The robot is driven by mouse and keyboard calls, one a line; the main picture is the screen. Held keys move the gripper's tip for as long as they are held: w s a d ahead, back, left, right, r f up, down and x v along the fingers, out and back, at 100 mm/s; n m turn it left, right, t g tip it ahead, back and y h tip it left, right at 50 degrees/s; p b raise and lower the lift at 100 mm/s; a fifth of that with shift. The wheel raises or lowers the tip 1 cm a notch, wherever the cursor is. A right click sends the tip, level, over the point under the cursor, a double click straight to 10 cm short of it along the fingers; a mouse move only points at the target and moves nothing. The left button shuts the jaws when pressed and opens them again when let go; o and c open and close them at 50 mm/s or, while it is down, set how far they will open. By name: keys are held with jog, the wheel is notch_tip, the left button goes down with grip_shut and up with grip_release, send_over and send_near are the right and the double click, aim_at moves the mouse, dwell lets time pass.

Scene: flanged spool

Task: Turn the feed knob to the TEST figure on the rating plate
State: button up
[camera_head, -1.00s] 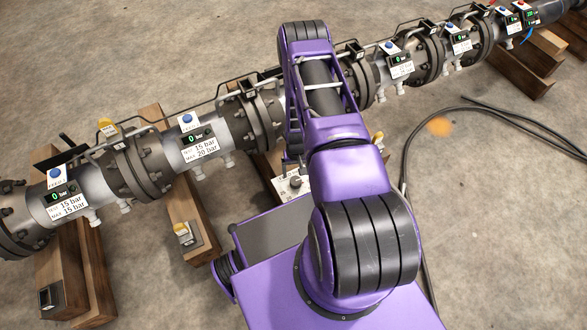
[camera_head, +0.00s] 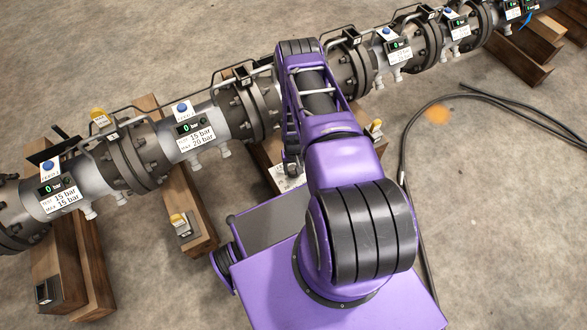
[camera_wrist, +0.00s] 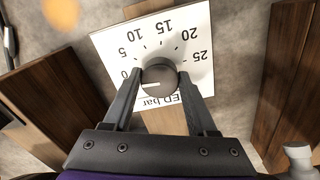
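In the wrist view a round grey knob (camera_wrist: 160,77) sits on a white dial plate (camera_wrist: 112,44) marked 0 to 25, with "bar" lettering. Its white line points left, roughly toward 0. My gripper (camera_wrist: 160,76) has one finger on each side of the knob, apparently with slim gaps; contact is unclear. In the head view the dial plate (camera_head: 287,180) shows partly beneath my arm, and the knob is hidden. A rating plate (camera_head: 196,138) on the pipe reads TEST 15 bar, MAX 20 bar. Another rating plate (camera_head: 60,197) at left reads TEST 15 bar, MAX 15 bar.
The flanged pipe (camera_head: 92,184) runs diagonally behind my arm on wooden blocks (camera_head: 190,205). Green displays (camera_head: 188,127) read 0. A black hose (camera_head: 410,150) lies on the open concrete floor at right.

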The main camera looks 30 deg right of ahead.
jog(key=c, duration=0.7)
jog(key=shift+m, duration=0.3)
jog(key=m, duration=0.9)
jog(key=shift+w+m, duration=0.1)
jog(key=shift+m, duration=0.3)
jog(key=m, duration=0.5)
jog(key=shift+w, duration=0.1)
jog(key=shift+m, duration=2.4)
